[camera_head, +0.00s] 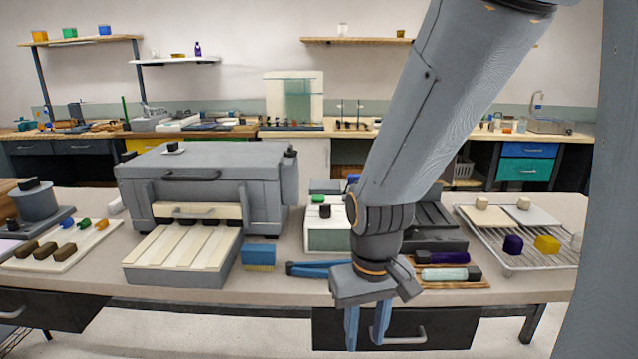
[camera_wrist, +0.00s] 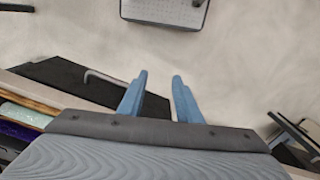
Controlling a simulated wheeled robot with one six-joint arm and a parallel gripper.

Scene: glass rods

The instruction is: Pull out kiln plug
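The kiln is a grey box (camera_head: 220,170) on the table at left in the head view. A cream block with a dark handle, which looks like the kiln plug (camera_head: 230,212), sits in its front opening. A larger dark handle is on the grey front above it. My gripper (camera_head: 364,342) is to the right of the kiln, at the table's front edge, pointing down and apart from the plug. In the wrist view my gripper (camera_wrist: 160,76) shows two blue fingers spread with nothing between them. The kiln and plug are not in the wrist view.
A ribbed cream slab (camera_head: 185,247) lies before the kiln opening. A blue-and-yellow brush-like block (camera_head: 259,257) and blue tongs (camera_head: 310,269) lie to its right. A wire rack (camera_head: 520,250) is at right. A drawer handle (camera_head: 404,337) is close to my fingers. Bare floor (camera_wrist: 235,70) lies ahead.

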